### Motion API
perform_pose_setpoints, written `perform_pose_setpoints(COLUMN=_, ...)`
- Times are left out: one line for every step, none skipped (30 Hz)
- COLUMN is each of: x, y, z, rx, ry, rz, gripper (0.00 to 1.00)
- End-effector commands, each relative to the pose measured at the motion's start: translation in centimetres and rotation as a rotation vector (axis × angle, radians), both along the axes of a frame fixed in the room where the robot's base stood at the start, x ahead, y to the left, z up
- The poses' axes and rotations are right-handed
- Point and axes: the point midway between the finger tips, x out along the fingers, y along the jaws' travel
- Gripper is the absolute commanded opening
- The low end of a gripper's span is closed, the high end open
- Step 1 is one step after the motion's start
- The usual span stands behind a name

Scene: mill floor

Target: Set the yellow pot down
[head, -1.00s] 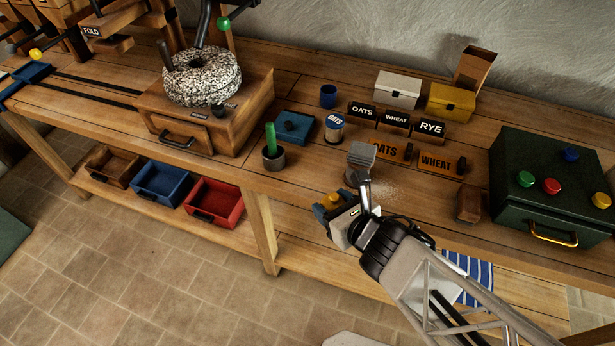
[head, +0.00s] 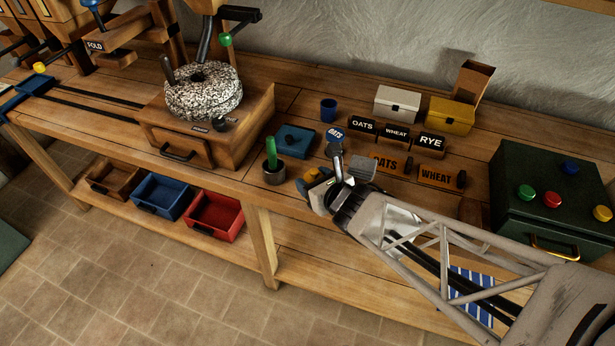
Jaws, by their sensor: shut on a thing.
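My gripper (head: 312,187) is over the front part of the bench, right of the grey cup with the green stick. It is shut on the yellow pot (head: 316,174), of which only a small yellow part shows between the dark blue fingers. The rest of the pot is hidden by the gripper and wrist. I cannot tell whether the pot touches the bench top or hangs a little above it.
The grey cup (head: 275,173) stands close left, with a blue lidded box (head: 293,141) behind. Labelled blocks (head: 436,176) and a green box (head: 551,215) lie right. A millstone (head: 203,93) stands left.

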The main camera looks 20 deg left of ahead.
Motion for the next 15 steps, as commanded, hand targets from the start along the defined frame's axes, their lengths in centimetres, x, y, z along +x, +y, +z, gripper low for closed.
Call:
perform_pose_setpoints(x=0.6, y=0.5, z=0.0, rx=0.000, ry=-0.001, rz=0.000, gripper=0.00)
perform_pose_setpoints(x=0.9, y=0.7, z=0.0, rx=0.000, ry=-0.001, rz=0.001, gripper=0.00)
perform_pose_setpoints(x=1.3, y=1.1, z=-0.1, rx=0.000, ry=-0.001, rz=0.001, gripper=0.00)
perform_pose_setpoints(x=1.6, y=1.3, z=-0.1, rx=0.000, ry=-0.001, rz=0.001, gripper=0.00)
perform_pose_setpoints(x=1.8, y=1.5, z=-0.1, rx=0.000, ry=-0.001, rz=0.000, gripper=0.00)
perform_pose_setpoints(x=2.2, y=1.8, z=-0.1, rx=0.001, ry=-0.002, rz=0.000, gripper=0.00)
perform_pose_setpoints(x=2.4, y=2.0, z=-0.2, rx=0.001, ry=-0.002, rz=0.000, gripper=0.00)
perform_pose_setpoints(x=2.6, y=2.1, z=-0.2, rx=0.000, ry=-0.001, rz=0.000, gripper=0.00)
perform_pose_setpoints(x=2.8, y=2.3, z=-0.3, rx=0.001, ry=-0.001, rz=0.000, gripper=0.00)
perform_pose_setpoints(x=3.0, y=2.4, z=-0.3, rx=0.001, ry=-0.001, rz=0.000, gripper=0.00)
perform_pose_setpoints(x=3.1, y=2.5, z=-0.3, rx=0.002, ry=-0.001, rz=0.000, gripper=0.00)
perform_pose_setpoints(x=3.2, y=2.6, z=-0.2, rx=0.001, ry=-0.002, rz=0.000, gripper=0.00)
perform_pose_setpoints(x=3.3, y=2.7, z=-0.2, rx=0.002, ry=-0.003, rz=0.000, gripper=0.00)
perform_pose_setpoints(x=3.4, y=2.7, z=-0.2, rx=0.002, ry=-0.003, rz=0.000, gripper=0.00)
perform_pose_setpoints(x=3.4, y=2.7, z=-0.2, rx=0.002, ry=-0.003, rz=0.000, gripper=0.00)
